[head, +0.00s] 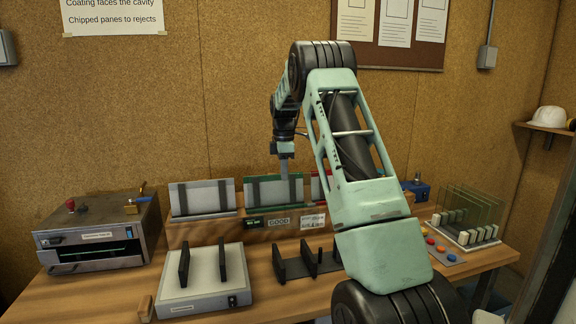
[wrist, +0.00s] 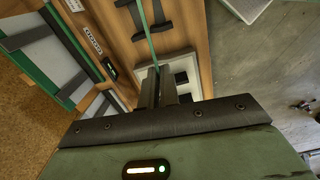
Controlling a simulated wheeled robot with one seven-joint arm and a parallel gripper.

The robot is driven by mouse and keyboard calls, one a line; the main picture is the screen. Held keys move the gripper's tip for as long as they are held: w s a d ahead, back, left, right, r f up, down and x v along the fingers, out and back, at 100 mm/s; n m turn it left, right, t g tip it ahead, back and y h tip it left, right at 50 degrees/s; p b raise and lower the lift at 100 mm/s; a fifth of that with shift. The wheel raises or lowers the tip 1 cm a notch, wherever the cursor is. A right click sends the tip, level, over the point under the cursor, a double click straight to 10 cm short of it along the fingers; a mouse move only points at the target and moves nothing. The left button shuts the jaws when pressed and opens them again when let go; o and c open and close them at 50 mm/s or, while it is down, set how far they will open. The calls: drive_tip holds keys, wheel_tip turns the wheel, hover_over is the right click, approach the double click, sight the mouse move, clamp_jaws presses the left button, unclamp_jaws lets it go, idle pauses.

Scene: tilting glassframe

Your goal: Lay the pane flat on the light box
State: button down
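My gripper (head: 286,152) hangs above the green-framed rack at the back of the bench. In the wrist view its fingers (wrist: 160,76) are closed on the pane (wrist: 144,32), which shows edge-on as a thin green line running up out of the picture. In the head view only a narrow pale strip shows below the gripper; I cannot tell how much is pane. A white-topped box (head: 207,290), seemingly the light box, stands front left with two upright black bars on it. It also shows in the wrist view (wrist: 188,66), beyond the fingers.
A black stand with uprights (head: 292,269) is right of the white box. Behind is a wooden ledge with a white-panel rack (head: 203,197) and the green rack (head: 262,190) marked GOOD. A grey machine (head: 98,235) stands left, a rack of glass panes (head: 470,215) right.

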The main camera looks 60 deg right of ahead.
drive_tip(key=s+a+f+m, duration=0.2)
drive_tip(key=a+f, duration=0.5)
drive_tip(key=a, duration=0.6)
drive_tip(key=s+a+f+m, duration=0.1)
drive_tip(key=a+f+m, duration=0.3)
drive_tip(key=a+f, duration=0.4)
drive_tip(key=s+a+f+m, duration=0.2)
drive_tip(key=a+f, duration=0.5)
drive_tip(key=a, duration=1.1)
drive_tip(key=shift+s+a+f+m, duration=0.2)
drive_tip(key=shift+s+f+m, duration=0.1)
drive_tip(key=shift+f+m, duration=0.1)
